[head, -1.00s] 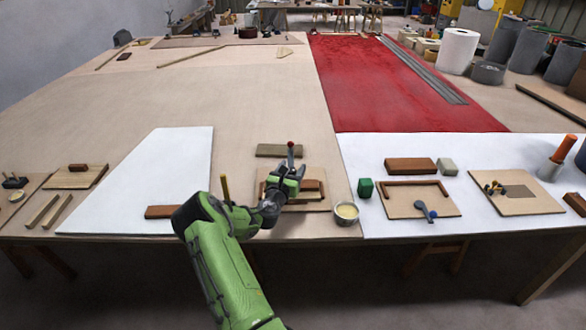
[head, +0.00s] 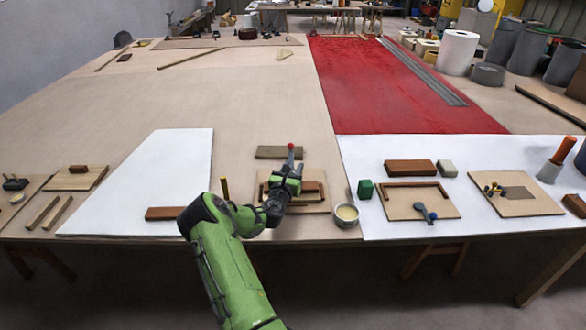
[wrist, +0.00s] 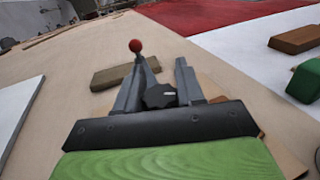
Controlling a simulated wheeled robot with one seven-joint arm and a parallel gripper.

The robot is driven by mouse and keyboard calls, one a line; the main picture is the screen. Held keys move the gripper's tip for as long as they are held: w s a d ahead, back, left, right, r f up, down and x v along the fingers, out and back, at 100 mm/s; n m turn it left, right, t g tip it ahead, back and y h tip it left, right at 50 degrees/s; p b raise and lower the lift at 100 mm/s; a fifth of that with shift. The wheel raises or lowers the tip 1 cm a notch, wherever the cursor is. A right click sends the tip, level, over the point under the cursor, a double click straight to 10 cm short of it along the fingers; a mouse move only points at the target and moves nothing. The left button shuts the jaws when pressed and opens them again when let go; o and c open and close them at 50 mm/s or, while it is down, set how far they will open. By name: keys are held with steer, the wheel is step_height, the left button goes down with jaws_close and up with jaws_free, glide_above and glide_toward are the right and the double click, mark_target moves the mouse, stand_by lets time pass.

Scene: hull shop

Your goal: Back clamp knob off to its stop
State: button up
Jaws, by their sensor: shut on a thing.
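The clamp knob is a dark lobed knob (wrist: 160,96) between my fingers in the wrist view. My gripper (wrist: 162,82) is shut on it; in the head view my gripper (head: 288,180) hides the knob. A red ball on a dark stem (wrist: 136,46) rises just beyond my left finger; the red ball (head: 291,146) also shows in the head view. Below my gripper lies a light wooden board (head: 320,180) with brown wooden strips (head: 308,187) on it. Most of the clamp body and any stop are hidden.
A metal cup (head: 346,214) stands right of the board, close to the table's front edge. A green block (head: 365,189) is beyond it. A grey-brown block (head: 279,152) lies behind the board. A yellow upright stick (head: 225,188) is close to my arm.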

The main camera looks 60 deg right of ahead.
steer(key=n+t+y+p, duration=0.1)
steer(key=n+t+p, duration=0.1)
steer(key=n+t, duration=0.1)
steer(key=shift+w+a+t+p, duration=0.15)
steer(key=shift+t+p, duration=0.15)
steer(key=shift+t, duration=0.6)
steer(key=shift+w+n+t+y+p, duration=0.15)
steer(key=shift+n+t+y+p, duration=0.05)
steer(key=shift+n+t+y, duration=0.6)
steer(key=shift+w+n+t+y+p, duration=0.15)
steer(key=shift+n+t+y, duration=0.4)
steer(key=shift+t, duration=0.35)
steer(key=o, duration=1)
steer(key=shift+c, duration=0.2)
steer(key=shift+s+a, duration=0.1)
steer(key=shift+s, duration=0.05)
steer(key=b+v, duration=0.6)
steer(key=v, duration=0.9)
steer(key=shift+s+a+b, duration=0.2)
steer(key=shift+s+b, duration=0.05)
steer(key=shift+b, duration=0.15)
steer(key=shift+f, duration=0.1)
